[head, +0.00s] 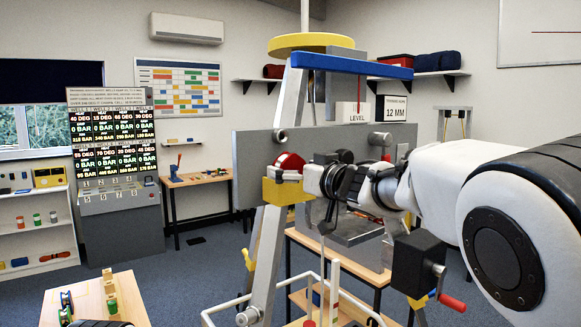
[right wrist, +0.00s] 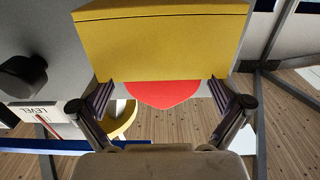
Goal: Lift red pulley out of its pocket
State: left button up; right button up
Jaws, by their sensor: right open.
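The red pulley (head: 290,162) sits in a yellow pocket (head: 284,191) on the front of the grey beam, its rounded red top showing above the pocket. In the right wrist view the red pulley (right wrist: 163,94) juts out past the edge of the yellow pocket (right wrist: 165,45), which hides the rest of it. My right gripper (head: 297,173) is at the pocket. In the right wrist view its open fingers (right wrist: 162,92) stand on either side of the pulley, with gaps visible between them and the red.
The grey beam (head: 252,150) hangs across an A-frame with a blue top bar (head: 352,66). A black winch box with a red-handled crank (head: 418,263) is below my right arm. A wooden table (head: 62,300) with small pulleys on blocks stands at lower left. Open floor lies between.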

jog(key=shift+x, duration=0.75)
jog(key=shift+w+a+f, duration=0.1)
jog(key=shift+w+a, duration=0.05)
jog(key=shift+a, duration=0.15)
jog(key=shift+d, duration=0.25)
jog(key=c, duration=1.5)
